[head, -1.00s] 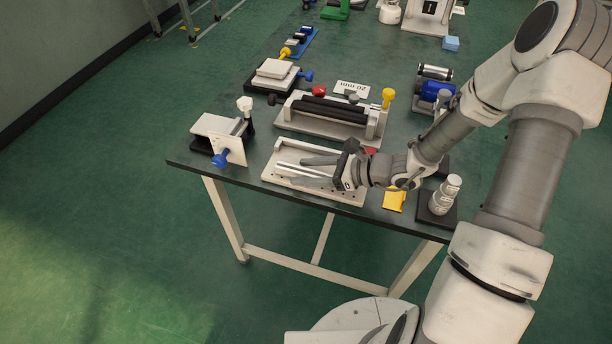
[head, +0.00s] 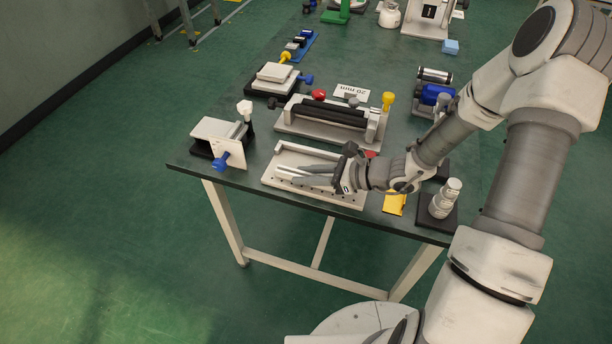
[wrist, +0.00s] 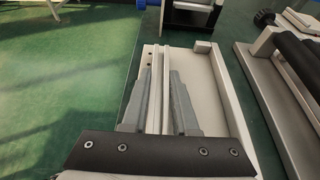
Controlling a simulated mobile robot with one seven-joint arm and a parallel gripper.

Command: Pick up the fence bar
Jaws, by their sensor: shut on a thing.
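The fence bar (wrist: 155,95) is a long, thin, pale bar that lies lengthwise over a white tray-like base plate (wrist: 213,95) in the wrist view. My gripper (wrist: 161,73) has its two grey fingers on either side of the bar, shut on it. In the head view my gripper (head: 294,176) reaches in from the right, low over the base plate (head: 352,200) at the table's front edge. The left end of the bar (head: 283,169) shows by the fingertips. I cannot tell whether the bar touches the plate.
A white stand with a blue knob (head: 221,162) is at the left. A device with dark rollers (head: 328,111) stands behind the plate. A yellow block (head: 394,203) and a stacked weight (head: 445,196) are to the right. The table's front edge is close.

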